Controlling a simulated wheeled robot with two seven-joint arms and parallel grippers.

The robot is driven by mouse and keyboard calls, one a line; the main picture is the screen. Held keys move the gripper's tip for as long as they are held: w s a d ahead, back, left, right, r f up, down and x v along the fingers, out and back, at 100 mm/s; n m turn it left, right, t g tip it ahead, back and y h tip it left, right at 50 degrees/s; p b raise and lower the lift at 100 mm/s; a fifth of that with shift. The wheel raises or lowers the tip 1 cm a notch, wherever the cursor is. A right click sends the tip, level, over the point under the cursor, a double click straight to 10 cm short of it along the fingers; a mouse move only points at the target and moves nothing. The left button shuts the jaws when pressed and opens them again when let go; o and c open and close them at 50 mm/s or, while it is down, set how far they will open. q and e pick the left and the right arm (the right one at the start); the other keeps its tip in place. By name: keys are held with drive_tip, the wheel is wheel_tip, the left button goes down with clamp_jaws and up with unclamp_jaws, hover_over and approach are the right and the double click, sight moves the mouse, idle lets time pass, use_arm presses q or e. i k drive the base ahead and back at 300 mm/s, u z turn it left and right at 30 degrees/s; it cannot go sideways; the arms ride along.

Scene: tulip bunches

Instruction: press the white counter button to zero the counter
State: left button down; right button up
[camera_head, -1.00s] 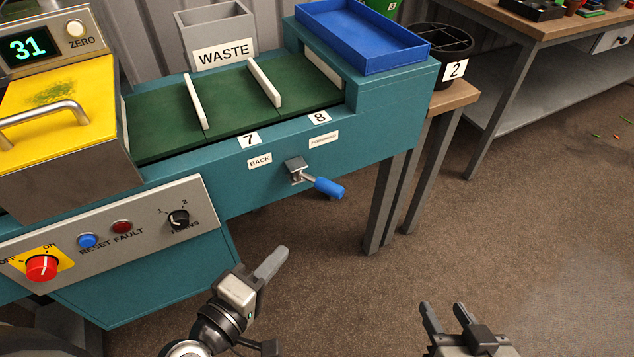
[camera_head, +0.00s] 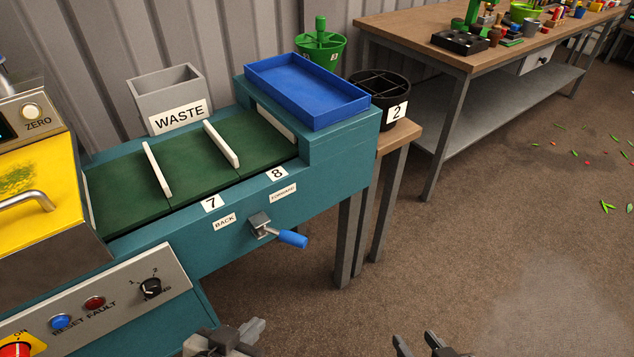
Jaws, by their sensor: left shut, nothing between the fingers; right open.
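The white counter button (camera_head: 32,111), labelled ZERO, sits on the counter panel at the upper left edge. The counter display (camera_head: 6,130) is mostly cut off by the picture's left edge, so its number cannot be read. My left gripper (camera_head: 256,328) is shut and empty at the bottom, below the control panel and well away from the button. My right gripper (camera_head: 416,342) is open and empty at the bottom, over the floor. Only the ends of both grippers show.
The yellow cover (camera_head: 40,195) with its metal handle lies below the button. A lever with a blue grip (camera_head: 292,238) sticks out from the machine's front. The control panel (camera_head: 120,310) has knobs and buttons.

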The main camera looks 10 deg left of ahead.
sight(30, 112)
drive_tip(key=u, duration=1.75)
